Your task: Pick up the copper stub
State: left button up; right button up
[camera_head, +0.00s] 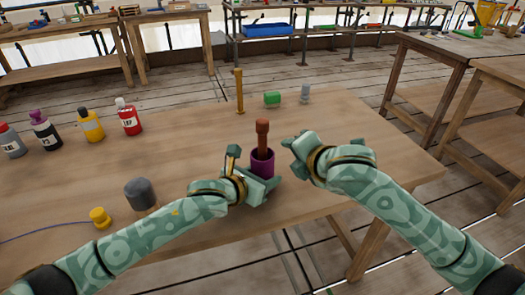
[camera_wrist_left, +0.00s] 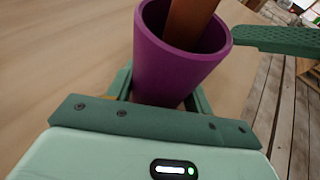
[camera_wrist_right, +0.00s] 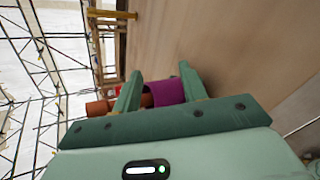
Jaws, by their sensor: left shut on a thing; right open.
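The copper stub (camera_head: 262,133) stands upright in a purple cup (camera_head: 262,163) near the table's front edge, its lower end hidden inside. In the left wrist view the stub (camera_wrist_left: 189,22) shows in the mouth of the cup (camera_wrist_left: 170,65). My left gripper (camera_head: 256,182) is shut on the purple cup. My right gripper (camera_head: 293,150) is open and empty, just right of the cup and stub. In the right wrist view the stub (camera_wrist_right: 98,108) is partly hidden behind a finger, and the cup (camera_wrist_right: 168,92) shows between the fingers.
Several bottles (camera_head: 130,118) stand at the left. A dark-topped knob (camera_head: 140,192) and a yellow piece (camera_head: 100,217) with a blue cord lie at the front left. A tan post (camera_head: 239,92), a green block (camera_head: 272,99) and a grey peg (camera_head: 305,93) stand behind the cup.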

aim_at(265, 143)
jog(key=s+a+r+n+t+y, duration=0.2)
jog(key=s+r+n+t+y, duration=0.15)
jog(key=s+n, duration=0.8)
jog(key=w+a+n, duration=0.1)
jog(key=w, duration=0.1)
jog(key=w+a+n, duration=0.1)
jog(key=w, duration=0.2)
jog(key=w+n+t, duration=0.1)
jog(key=w, duration=0.1)
jog(key=shift+w+a+f+y, duration=0.3)
jog(key=shift+a+f+y, duration=0.05)
jog(key=shift+a+f, duration=0.05)
jog(key=x, duration=0.6)
jog(key=shift+w+d, duration=0.1)
grip_shut()
